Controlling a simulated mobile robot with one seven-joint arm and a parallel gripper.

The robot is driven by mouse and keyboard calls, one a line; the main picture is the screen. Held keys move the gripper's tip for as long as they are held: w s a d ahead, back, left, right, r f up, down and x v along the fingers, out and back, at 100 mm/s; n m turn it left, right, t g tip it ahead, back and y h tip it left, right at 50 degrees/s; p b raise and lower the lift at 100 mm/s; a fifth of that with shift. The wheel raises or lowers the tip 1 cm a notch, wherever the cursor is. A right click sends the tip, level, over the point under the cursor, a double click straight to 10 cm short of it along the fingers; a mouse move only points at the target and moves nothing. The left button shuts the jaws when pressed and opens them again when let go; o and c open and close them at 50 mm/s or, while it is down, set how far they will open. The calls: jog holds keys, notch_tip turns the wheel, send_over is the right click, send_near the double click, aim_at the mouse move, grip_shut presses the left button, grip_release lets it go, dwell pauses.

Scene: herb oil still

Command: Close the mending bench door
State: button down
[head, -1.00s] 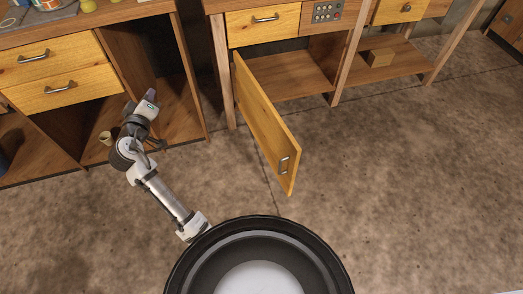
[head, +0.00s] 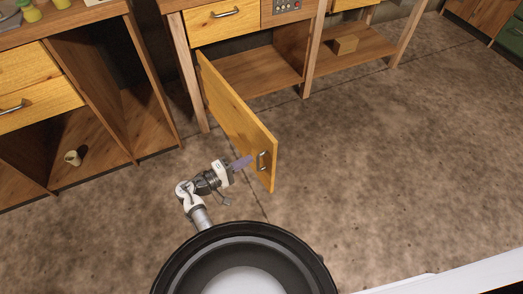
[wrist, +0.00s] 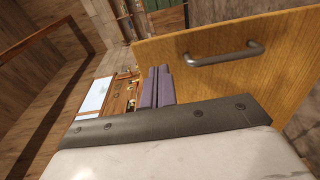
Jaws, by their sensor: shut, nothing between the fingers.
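The mending bench door (head: 235,118) is a yellow wooden panel that stands swung open, out from the bench's lower compartment. Its grey bar handle (head: 263,161) is near the free edge; the handle also shows in the wrist view (wrist: 226,54). My gripper (head: 245,161) is shut and empty, close to the door's free end on the handle's left. In the wrist view its purple fingers (wrist: 158,85) are together in front of the door (wrist: 280,70), beside the handle and not around it. I cannot tell whether the fingertips touch the door.
The bench's open compartment (head: 250,72) has a bare floor; a yellow drawer (head: 222,22) is above it. A wooden block (head: 346,44) lies on the shelf to the right. A small cup (head: 73,158) is in the left cabinet. The floor right of the door is clear.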

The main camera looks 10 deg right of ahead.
aim_at(269, 148)
jog(key=p+x, duration=0.1)
jog(key=x, duration=0.5)
jog(key=shift+w+d, duration=0.2)
jog(key=shift+d, duration=0.15)
